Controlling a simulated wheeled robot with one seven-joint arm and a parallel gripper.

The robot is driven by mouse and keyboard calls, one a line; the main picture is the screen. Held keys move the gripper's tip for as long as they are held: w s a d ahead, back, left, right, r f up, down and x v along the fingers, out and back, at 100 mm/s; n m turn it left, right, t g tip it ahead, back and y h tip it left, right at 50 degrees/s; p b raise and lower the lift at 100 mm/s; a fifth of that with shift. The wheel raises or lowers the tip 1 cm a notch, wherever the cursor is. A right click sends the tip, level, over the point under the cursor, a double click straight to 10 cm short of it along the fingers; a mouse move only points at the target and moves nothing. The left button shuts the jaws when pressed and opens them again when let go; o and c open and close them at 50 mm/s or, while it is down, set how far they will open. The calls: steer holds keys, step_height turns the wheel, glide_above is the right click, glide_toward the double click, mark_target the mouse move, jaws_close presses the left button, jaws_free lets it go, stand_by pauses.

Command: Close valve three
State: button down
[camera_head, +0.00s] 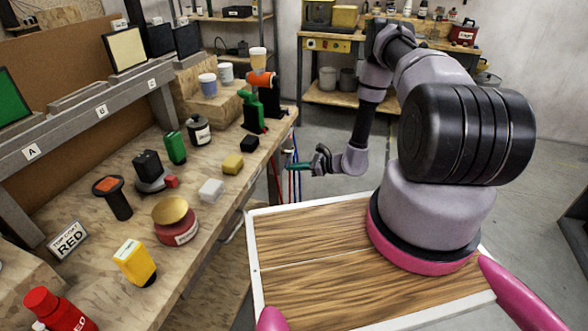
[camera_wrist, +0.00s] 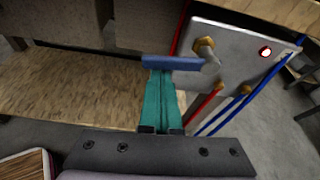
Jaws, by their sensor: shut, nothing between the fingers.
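In the wrist view a blue lever handle (camera_wrist: 172,62) lies roughly level across the picture, beside a brass fitting (camera_wrist: 205,47) on a grey metal panel (camera_wrist: 235,50). I see no number on this valve. My gripper (camera_wrist: 158,72) has its teal fingers shut together with nothing between them. The fingertips meet the lower edge of the blue handle in the picture; I cannot tell whether they touch it. In the head view my gripper (camera_head: 292,165) is just past the workbench's right end, by the hoses. The panel is hidden there.
The cluttered workbench (camera_head: 205,245) stands left in the head view. Open floor (camera_head: 345,130) lies beyond my arm, before a back bench (camera_head: 350,98).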

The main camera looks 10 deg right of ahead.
steer(key=shift+r, duration=0.3)
stand_by(0.5)
steer(key=s+d+f, duration=0.1)
steer(key=s+d, duration=0.4)
steer(key=d, duration=0.3)
steer(key=w+a, duration=0.5)
steer(key=a, duration=0.3)
steer(key=shift+r, duration=0.25)
stand_by(0.4)
